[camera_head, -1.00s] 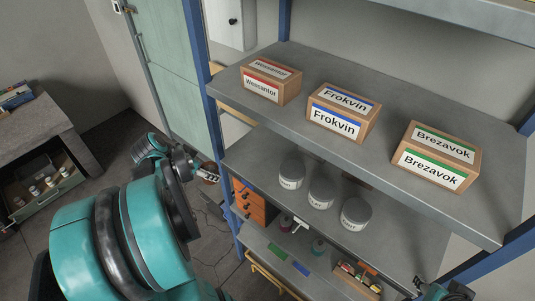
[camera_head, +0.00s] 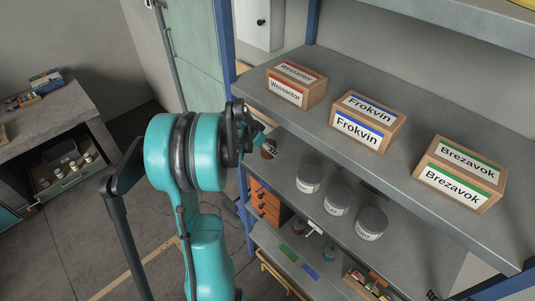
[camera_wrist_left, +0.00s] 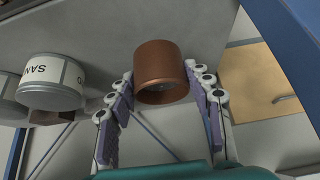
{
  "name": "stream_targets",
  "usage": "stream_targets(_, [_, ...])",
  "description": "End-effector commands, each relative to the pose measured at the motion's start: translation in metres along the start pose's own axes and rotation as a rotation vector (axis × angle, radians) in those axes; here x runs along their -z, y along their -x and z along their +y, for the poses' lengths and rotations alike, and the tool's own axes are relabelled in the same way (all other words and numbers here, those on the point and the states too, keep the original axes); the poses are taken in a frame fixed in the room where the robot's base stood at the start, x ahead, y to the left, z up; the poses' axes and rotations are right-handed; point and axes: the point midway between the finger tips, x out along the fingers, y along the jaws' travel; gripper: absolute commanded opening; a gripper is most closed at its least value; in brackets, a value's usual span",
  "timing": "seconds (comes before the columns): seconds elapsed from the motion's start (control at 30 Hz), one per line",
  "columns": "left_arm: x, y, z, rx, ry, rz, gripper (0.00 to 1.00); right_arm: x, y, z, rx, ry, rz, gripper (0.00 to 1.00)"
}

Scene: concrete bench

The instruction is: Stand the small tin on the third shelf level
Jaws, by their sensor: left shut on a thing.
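The small tin is a copper-brown cylinder (camera_wrist_left: 162,70), seen large in the left wrist view between my fingers. In the head view the tin (camera_head: 268,150) is at the left end of the shelf level that holds the grey-lidded jars, below the boxes. My left gripper (camera_head: 262,142) is shut on it, with pale jointed fingers (camera_wrist_left: 160,88) along both sides in the wrist view. The tin looks close to the shelf surface (camera_head: 292,158); I cannot tell whether it touches. My right gripper is not visible.
Grey-lidded jars (camera_head: 309,178) stand to the right of the tin on the same level. Labelled boxes (camera_head: 367,122) stand on the level above. A blue post (camera_head: 226,45) rises at the left shelf end. Orange drawers (camera_head: 264,200) are below.

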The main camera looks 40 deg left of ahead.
Motion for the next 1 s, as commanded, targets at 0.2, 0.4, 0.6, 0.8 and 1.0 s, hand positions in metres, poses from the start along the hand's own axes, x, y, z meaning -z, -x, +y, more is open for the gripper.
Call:
stream_targets(0.2, [-0.017, -0.026, 0.0, 0.0, 0.0, 0.0, 0.16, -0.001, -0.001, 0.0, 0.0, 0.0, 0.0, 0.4])
stream_targets(0.4, [-0.018, -0.035, 0.0, 0.0, 0.0, 0.0, 0.16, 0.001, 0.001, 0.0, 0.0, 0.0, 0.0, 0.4])
stream_targets(0.6, [-0.019, -0.036, 0.0, 0.0, 0.0, 0.0, 0.16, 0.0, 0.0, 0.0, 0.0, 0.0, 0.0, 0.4])
stream_targets(0.8, [-0.02, -0.038, 0.0, 0.0, 0.0, 0.0, 0.71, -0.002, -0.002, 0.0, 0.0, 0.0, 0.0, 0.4])
stream_targets(1.0, [-0.02, -0.038, 0.0, 0.0, 0.0, 0.0, 0.71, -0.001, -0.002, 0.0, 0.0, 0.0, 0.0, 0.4])
